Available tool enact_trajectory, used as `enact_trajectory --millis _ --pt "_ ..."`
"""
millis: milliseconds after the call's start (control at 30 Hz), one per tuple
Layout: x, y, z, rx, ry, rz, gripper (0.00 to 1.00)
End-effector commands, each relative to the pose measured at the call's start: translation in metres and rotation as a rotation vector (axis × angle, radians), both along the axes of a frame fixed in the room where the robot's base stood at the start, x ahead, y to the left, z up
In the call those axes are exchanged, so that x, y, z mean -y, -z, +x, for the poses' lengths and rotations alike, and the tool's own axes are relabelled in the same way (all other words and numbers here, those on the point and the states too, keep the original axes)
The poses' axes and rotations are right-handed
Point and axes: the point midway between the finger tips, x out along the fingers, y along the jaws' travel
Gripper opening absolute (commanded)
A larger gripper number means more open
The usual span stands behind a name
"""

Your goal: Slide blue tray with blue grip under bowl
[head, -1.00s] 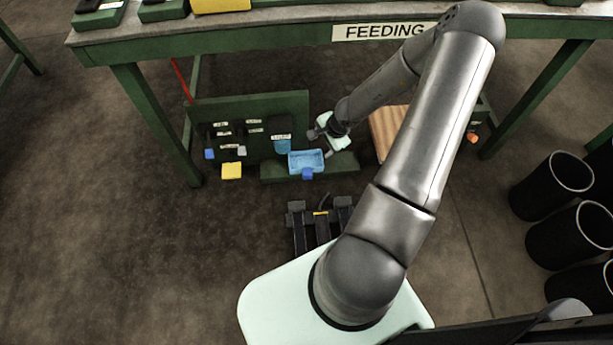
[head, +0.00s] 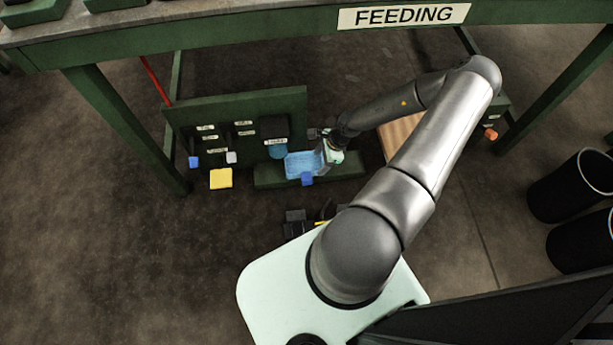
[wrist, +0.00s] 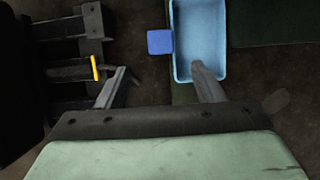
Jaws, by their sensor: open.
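The light blue tray (head: 304,165) lies on a low green ledge in the head view, with its darker blue grip (head: 307,180) on its near side. In the wrist view the tray (wrist: 199,42) is at upper right, its blue grip (wrist: 160,42) on its left side. My gripper (wrist: 160,84) is open and empty; its right finger overlaps the tray's end in the picture, and I cannot tell if it touches. The grip lies ahead of the gap between the fingers. A teal rounded thing, likely the bowl (head: 278,152), sits behind the tray beneath a black labelled box.
A green upright panel (head: 240,118) holds labelled black parts. A yellow block (head: 221,178) and small blue and white pieces are at left. The green table (head: 240,44) with the FEEDING sign stands over the area. Black bins (head: 570,185) stand at right. Floor at left is clear.

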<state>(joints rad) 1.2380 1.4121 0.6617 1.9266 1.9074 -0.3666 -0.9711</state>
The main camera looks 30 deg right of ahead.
Motion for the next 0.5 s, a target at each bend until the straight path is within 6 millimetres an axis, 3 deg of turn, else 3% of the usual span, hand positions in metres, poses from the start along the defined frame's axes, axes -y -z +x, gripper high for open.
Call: enact_trajectory --millis 33,200,500 --pt "-0.005 0.016 0.002 -0.001 -0.004 0.0 0.62" --pt "-0.019 0.051 0.007 -0.001 -0.004 -0.001 0.62" --pt "-0.038 0.101 0.015 0.001 -0.002 0.0 0.62"
